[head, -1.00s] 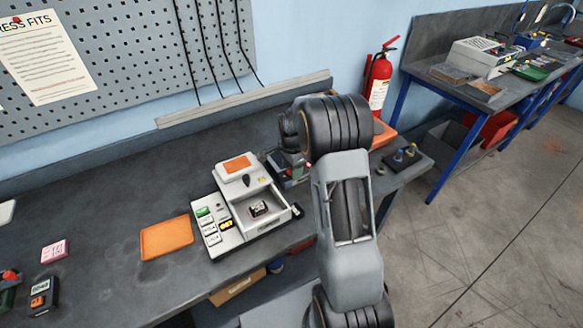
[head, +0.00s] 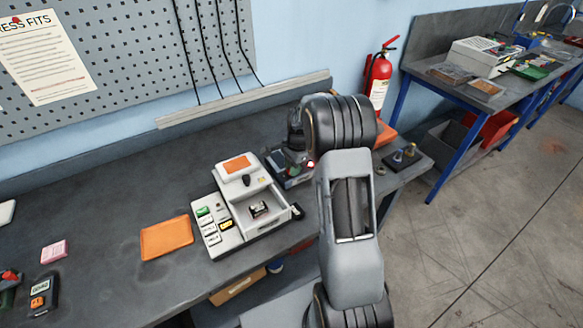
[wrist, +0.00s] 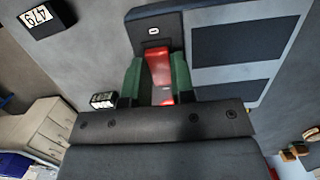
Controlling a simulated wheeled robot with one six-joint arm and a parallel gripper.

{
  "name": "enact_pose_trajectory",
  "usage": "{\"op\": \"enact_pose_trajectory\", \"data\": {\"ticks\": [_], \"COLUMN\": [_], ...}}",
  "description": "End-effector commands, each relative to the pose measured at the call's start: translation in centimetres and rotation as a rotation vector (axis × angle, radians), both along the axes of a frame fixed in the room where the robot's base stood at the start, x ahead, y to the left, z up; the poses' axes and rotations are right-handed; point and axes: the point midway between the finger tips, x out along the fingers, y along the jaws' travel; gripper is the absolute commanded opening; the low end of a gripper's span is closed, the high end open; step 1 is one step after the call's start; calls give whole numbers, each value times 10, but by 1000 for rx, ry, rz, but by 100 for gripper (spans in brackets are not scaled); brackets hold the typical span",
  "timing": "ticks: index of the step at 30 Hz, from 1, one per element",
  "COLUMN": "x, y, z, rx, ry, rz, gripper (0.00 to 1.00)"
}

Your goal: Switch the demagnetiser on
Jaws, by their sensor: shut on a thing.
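The demagnetiser appears to be the grey-blue unit with two dark panels (wrist: 284,40) in the wrist view. In the head view it shows as a grey unit (head: 287,181) behind the white machine, partly hidden by my arm. A red switch lever (wrist: 158,66) stands at its dark end piece. My gripper (wrist: 157,80) has green fingers, one on each side of the red lever, and is shut on it. In the head view my fingers are mostly hidden behind my wrist. A small red spot (head: 311,164) shows beside the unit; I cannot tell whether it is a lamp.
A white machine with an open tray (head: 252,205) stands just left of my arm. An orange mat (head: 166,238) lies further left. A dark block with knobs (head: 407,157) sits right of my arm. A black box marked 479 (wrist: 46,19) shows in the wrist view.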

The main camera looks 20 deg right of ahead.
Motion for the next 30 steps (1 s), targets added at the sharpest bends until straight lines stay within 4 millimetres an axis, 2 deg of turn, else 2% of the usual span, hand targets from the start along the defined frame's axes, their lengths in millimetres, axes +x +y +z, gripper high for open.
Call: {"op": "enact_pose_trajectory", "data": {"ticks": [8, 9, 16, 25, 30], "x": [0, 0, 0, 0, 1], "y": [0, 0, 0, -1, -4], "z": [0, 0, 0, 3, 22], "rx": [8, 8, 7, 6, 5], "ry": [2, 2, 1, 0, -5], "rz": [-1, -1, 0, 0, 0], "gripper": [0, 26, 48, 49, 49]}}
